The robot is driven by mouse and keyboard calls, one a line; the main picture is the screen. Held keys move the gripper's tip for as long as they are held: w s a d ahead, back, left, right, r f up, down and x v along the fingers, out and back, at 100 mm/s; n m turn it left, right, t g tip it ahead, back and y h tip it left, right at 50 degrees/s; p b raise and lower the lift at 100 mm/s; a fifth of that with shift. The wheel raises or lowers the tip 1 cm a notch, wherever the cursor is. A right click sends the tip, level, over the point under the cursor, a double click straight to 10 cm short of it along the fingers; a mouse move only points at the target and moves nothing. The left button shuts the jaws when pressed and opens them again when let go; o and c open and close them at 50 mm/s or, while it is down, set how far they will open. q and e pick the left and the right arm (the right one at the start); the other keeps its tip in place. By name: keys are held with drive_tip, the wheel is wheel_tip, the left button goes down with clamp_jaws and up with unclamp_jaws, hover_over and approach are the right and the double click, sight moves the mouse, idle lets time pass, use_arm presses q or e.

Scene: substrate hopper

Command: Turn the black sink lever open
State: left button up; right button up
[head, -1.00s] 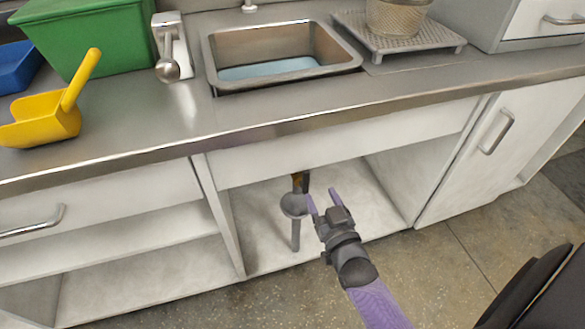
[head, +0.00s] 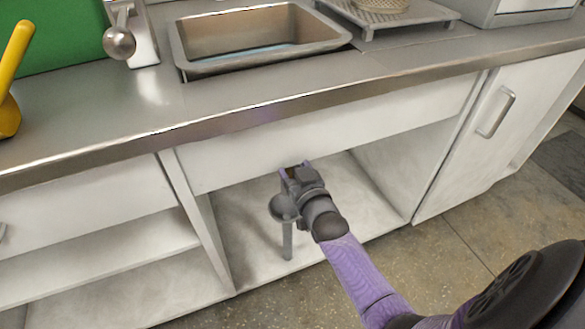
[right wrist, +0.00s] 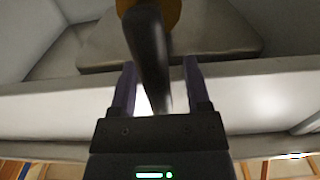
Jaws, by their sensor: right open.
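The black lever (right wrist: 149,60) hangs under the sink. In the right wrist view it comes down from a brass-coloured valve part (right wrist: 172,10) at the top and lies between my right gripper's two fingers. My right gripper (head: 294,170) is open around the lever; I cannot tell whether either finger touches it. It also shows in the right wrist view (right wrist: 160,78). In the head view my gripper hides nearly all of the lever. The sink (head: 262,66) is set in the counter above. My left gripper is out of view.
A grey drain trap (head: 284,208) with a pipe stands close beside my right gripper in the open cupboard bay. The counter's front edge (head: 300,100) and a white panel overhang it. A cupboard door with a handle (head: 496,112) is at the right.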

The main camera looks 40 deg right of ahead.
clamp_jaws()
idle(0.8)
idle(0.4)
